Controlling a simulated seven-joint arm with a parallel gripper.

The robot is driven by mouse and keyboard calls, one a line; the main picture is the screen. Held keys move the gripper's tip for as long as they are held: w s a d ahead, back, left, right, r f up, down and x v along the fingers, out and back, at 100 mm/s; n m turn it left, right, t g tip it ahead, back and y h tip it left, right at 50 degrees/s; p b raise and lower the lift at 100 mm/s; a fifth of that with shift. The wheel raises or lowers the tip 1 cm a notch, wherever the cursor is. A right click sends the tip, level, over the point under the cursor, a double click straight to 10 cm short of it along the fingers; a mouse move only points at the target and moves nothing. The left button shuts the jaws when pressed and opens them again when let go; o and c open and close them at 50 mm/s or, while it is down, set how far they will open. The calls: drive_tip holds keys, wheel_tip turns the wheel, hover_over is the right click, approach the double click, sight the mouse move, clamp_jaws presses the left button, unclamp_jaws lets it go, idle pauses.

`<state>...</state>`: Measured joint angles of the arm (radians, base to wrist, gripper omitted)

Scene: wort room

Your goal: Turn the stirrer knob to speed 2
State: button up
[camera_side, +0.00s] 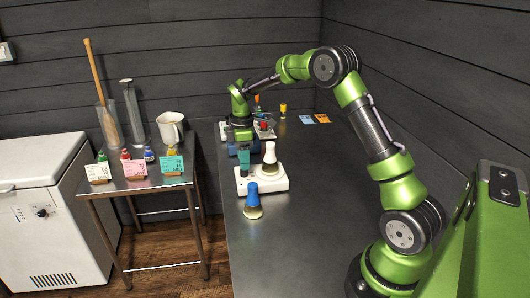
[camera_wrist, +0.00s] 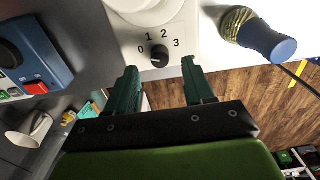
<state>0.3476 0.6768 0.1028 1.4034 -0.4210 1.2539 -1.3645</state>
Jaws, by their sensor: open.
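The white stirrer (camera_side: 265,182) stands on the dark bench in the side view, with a pale flask (camera_side: 270,157) on top. In the wrist view its front panel (camera_wrist: 185,22) shows a round black knob (camera_wrist: 160,55) inside the printed numbers 0, 1, 2, 3. I cannot clearly tell which number the knob points to. My gripper (camera_wrist: 161,73) is open, its two dark green fingers apart and empty, just short of the knob and on either side of its line. In the side view my gripper (camera_side: 243,166) is at the stirrer's left end, where the knob cannot be made out.
A blue device (camera_wrist: 30,55) with a red switch is to the left in the wrist view. A side table (camera_side: 150,184) with jars and cards stands left of the bench. The bench's right side is clear.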

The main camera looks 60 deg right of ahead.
sight(244, 172)
drive_tip(key=shift+f, duration=1.9)
clamp_jaws()
